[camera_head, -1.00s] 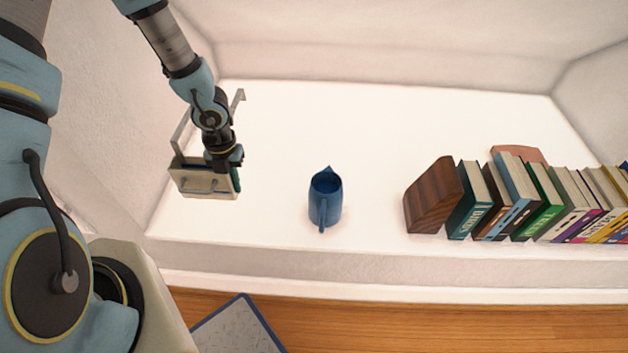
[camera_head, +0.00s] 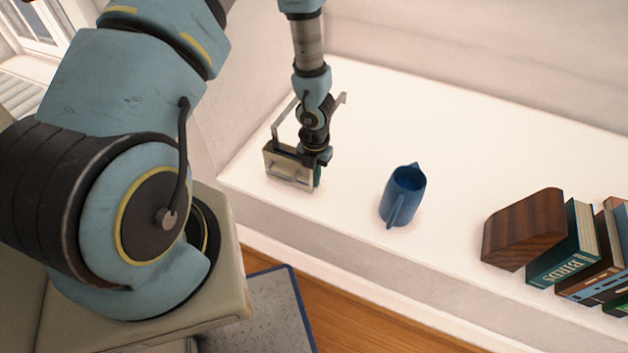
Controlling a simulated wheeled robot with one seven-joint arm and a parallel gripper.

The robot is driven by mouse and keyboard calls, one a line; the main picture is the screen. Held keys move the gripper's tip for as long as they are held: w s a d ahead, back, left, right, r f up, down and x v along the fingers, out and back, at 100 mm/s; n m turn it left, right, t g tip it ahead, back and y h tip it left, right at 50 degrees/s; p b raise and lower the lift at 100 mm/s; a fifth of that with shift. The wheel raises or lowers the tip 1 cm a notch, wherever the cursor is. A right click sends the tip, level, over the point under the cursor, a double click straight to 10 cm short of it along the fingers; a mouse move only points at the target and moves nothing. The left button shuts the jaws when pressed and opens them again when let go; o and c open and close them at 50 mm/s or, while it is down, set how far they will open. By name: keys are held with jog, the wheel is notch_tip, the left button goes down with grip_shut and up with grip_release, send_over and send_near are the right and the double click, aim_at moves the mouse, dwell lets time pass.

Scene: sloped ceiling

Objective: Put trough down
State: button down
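My gripper (camera_head: 305,178) is at the end of my arm, over the left part of the white surface (camera_head: 440,110). A beige box-like piece with a grey bar frame (camera_head: 289,166) shows at its left side; I cannot tell if this is held or part of my gripper. A narrow dark teal part shows beside it. The fingertips are not clear, and I cannot tell whether the beige piece touches the surface.
A blue pitcher (camera_head: 405,195) stands upright right of my gripper. A wooden block (camera_head: 524,228) and several books (camera_head: 566,245) stand farther right. A wall bounds the left and back. The surface behind the pitcher is clear. A grey mat (camera_head: 270,310) lies on the wooden floor.

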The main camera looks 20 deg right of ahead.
jog(key=shift+r, duration=0.1)
jog(key=c, duration=1.5)
grip_release()
jog(key=shift+f, duration=0.2)
jog(key=o, duration=0.5)
jog(key=shift+c, duration=0.2)
